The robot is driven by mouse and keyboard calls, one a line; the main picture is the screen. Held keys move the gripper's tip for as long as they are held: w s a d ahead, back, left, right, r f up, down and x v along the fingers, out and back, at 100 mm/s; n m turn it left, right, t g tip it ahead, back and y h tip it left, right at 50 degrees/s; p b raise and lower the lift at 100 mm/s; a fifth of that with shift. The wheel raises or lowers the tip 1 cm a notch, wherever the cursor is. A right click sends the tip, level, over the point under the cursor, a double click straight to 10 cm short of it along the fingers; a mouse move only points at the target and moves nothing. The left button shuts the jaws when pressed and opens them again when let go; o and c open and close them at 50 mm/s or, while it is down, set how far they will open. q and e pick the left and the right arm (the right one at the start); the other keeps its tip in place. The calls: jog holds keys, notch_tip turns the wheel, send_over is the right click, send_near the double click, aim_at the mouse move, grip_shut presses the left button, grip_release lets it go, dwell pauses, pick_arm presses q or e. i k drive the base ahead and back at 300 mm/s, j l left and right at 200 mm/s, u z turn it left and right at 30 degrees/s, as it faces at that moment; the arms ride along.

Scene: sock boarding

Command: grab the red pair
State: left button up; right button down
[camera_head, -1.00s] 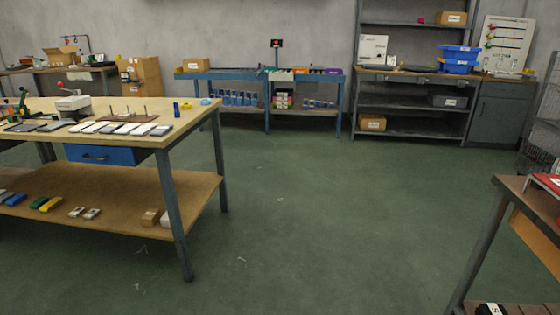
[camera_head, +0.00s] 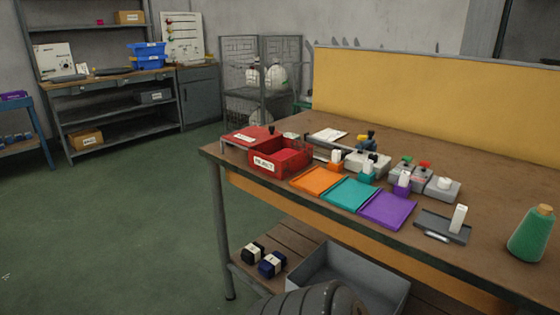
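I cannot make out a red pair of socks. A red bin (camera_head: 264,165) with a white label stands at the left end of the wooden workbench (camera_head: 480,170); its inside looks red, and I cannot tell whether anything lies in it. A flat red item (camera_head: 240,136) with a white label lies behind it. Two small banded bundles, one black (camera_head: 253,252) and one navy (camera_head: 272,264), lie side by side on the bench's lower shelf. Neither of my grippers is in view.
Orange (camera_head: 315,180), teal (camera_head: 349,194) and purple (camera_head: 388,209) trays line the bench's front. A green thread cone (camera_head: 531,236) stands at right. A grey bin (camera_head: 350,275) sits on the lower shelf. Open green floor (camera_head: 120,225) lies left.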

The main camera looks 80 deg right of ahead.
aim_at(286, 153)
jog(key=z, duration=2.5)
jog(key=i+j+z, duration=0.15)
jog(key=z, duration=0.25)
jog(key=i+j+z, duration=0.2)
jog(key=z, duration=0.25)
